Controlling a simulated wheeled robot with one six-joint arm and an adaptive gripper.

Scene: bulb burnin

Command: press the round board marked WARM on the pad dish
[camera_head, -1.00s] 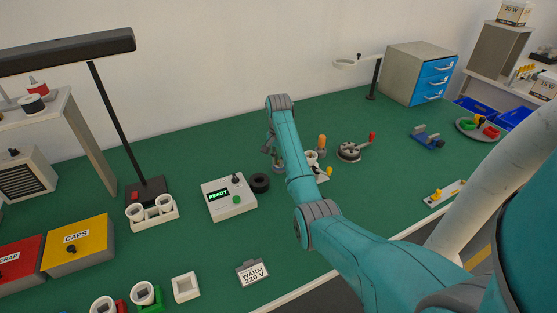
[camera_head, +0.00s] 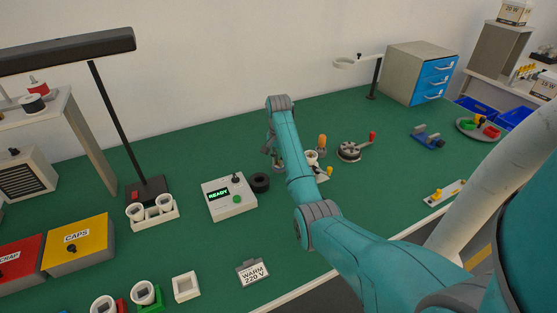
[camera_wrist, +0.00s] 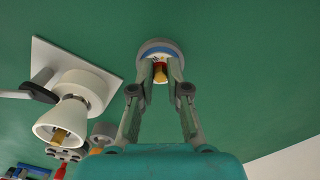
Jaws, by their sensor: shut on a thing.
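In the wrist view my gripper (camera_wrist: 160,74) is shut on a small yellow-gold part of what looks like the round board (camera_wrist: 159,58). Its pale face with red and blue bits shows just beyond the fingertips. A grey round rim, likely the pad dish (camera_wrist: 146,45), surrounds it. I cannot tell whether board and dish touch, and no WARM marking on the board is readable. In the head view my gripper (camera_head: 270,148) is partly hidden by my arm, above a small grey round thing (camera_head: 279,168). A card reading WARM 220 V (camera_head: 253,274) stands at the front edge.
A white funnel-like holder (camera_wrist: 72,108) on a pale plate stands left of my gripper in the wrist view. A red-knobbed round fixture (camera_head: 349,151) is to the right.

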